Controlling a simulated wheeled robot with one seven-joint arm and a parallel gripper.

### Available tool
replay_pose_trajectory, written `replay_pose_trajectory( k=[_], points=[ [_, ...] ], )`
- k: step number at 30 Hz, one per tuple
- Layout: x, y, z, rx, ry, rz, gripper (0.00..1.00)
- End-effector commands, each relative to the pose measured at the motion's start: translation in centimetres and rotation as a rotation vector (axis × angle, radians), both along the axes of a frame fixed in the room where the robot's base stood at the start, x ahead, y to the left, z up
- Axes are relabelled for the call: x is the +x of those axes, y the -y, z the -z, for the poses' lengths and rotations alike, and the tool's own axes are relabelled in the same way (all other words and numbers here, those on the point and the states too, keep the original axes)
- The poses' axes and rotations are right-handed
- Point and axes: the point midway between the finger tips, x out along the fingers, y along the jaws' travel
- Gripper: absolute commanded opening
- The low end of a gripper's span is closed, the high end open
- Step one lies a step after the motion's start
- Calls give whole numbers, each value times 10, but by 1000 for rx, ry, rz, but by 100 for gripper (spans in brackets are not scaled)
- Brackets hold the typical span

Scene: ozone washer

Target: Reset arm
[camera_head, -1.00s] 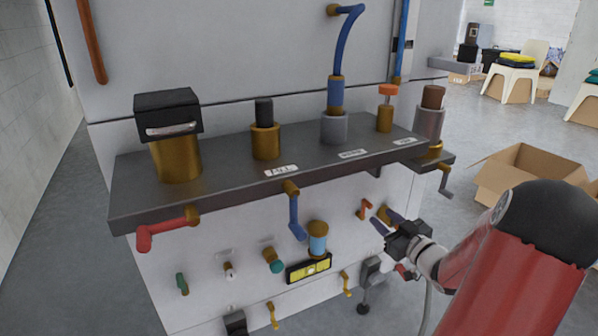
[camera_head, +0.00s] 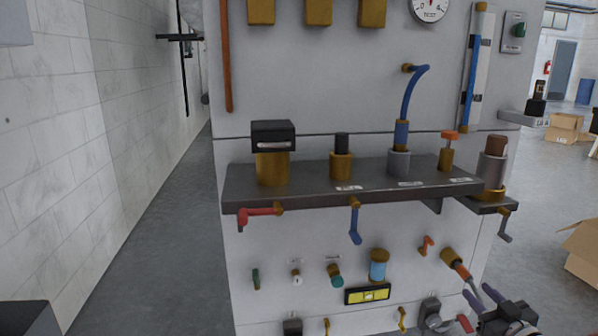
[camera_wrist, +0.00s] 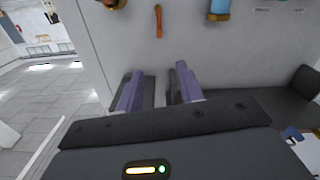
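My gripper (camera_head: 477,291) is at the lower right of the washer panel (camera_head: 330,235) in the head view.
A dark shelf (camera_head: 320,195) juts out above the gripper, with brass and grey fittings on it. Red (camera_head: 257,214) and blue (camera_head: 355,222) handles hang below it. A cardboard box (camera_head: 582,250) stands at the right. Open floor (camera_head: 150,255) lies at the left.

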Motion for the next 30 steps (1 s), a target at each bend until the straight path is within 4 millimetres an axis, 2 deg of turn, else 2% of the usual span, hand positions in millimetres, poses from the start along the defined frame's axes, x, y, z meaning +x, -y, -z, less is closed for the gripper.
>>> replay_pose_trajectory(
  k=[13, 21, 23, 26, 30],
  points=[
    [26, -26, -19, -108, -183, 86, 37],
    [33, -60, -52, -200, -362, 208, 37],
    [30, -73, -65, -216, -409, 245, 37],
    [15, -103, -91, -225, -500, 318, 37],
    [-30, -155, -121, -173, -640, 391, 37]
  ],
)
